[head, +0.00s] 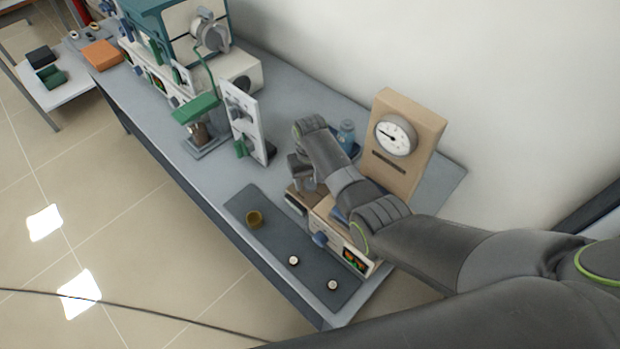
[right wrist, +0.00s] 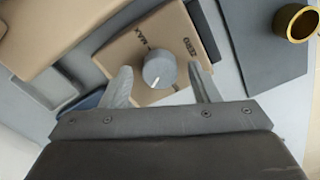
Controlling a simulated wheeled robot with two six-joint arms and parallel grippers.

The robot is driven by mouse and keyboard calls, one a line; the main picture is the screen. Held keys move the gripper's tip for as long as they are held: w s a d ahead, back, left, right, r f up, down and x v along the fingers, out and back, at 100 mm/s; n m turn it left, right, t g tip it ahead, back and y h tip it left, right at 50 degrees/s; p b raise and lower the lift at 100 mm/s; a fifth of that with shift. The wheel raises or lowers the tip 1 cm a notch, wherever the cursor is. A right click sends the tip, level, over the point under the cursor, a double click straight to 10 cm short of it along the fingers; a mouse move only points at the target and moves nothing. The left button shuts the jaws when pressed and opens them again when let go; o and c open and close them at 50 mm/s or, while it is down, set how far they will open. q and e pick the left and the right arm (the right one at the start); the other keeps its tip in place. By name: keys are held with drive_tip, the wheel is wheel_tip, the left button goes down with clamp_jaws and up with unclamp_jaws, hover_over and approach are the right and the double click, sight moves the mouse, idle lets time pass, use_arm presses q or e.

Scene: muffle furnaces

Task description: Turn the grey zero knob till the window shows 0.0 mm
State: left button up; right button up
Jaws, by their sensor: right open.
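The grey zero knob (right wrist: 158,72) shows in the right wrist view, with a white pointer line on its top. It stands on a beige panel (right wrist: 140,50) with dark lettering beside it. My right gripper (right wrist: 161,76) is open, with one finger on each side of the knob; a gap shows beside each finger, and I cannot tell any contact. In the head view my right gripper (head: 304,183) points down over the bench, hiding the knob. The window's reading cannot be made out in either view. My left gripper is not in view.
A tan box with a lit display (head: 354,258) and a tall tan stand with a round dial (head: 396,135) are close to my right arm. A dark mat (head: 270,240) holds a brass cup (head: 254,219) and two small round pieces. A white panel (head: 243,120) stands left.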

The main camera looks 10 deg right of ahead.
drive_tip(key=shift+c, duration=0.3)
drive_tip(key=c, duration=0.9)
drive_tip(key=shift+c, duration=0.2)
drive_tip(key=shift+r+m+p, duration=0.1)
drive_tip(key=shift+m+p, duration=0.6)
drive_tip(key=shift+m, duration=0.4)
drive_tip(key=m+p, duration=0.1)
drive_tip(key=m, duration=0.1)
drive_tip(key=shift+d+m, duration=0.1)
drive_tip(key=shift+m, duration=0.2)
drive_tip(key=m+p, duration=0.1)
drive_tip(key=m, duration=0.2)
drive_tip(key=shift+m, duration=0.3)
drive_tip(key=shift+m+p, duration=0.35)
drive_tip(key=shift+m, duration=1.25)
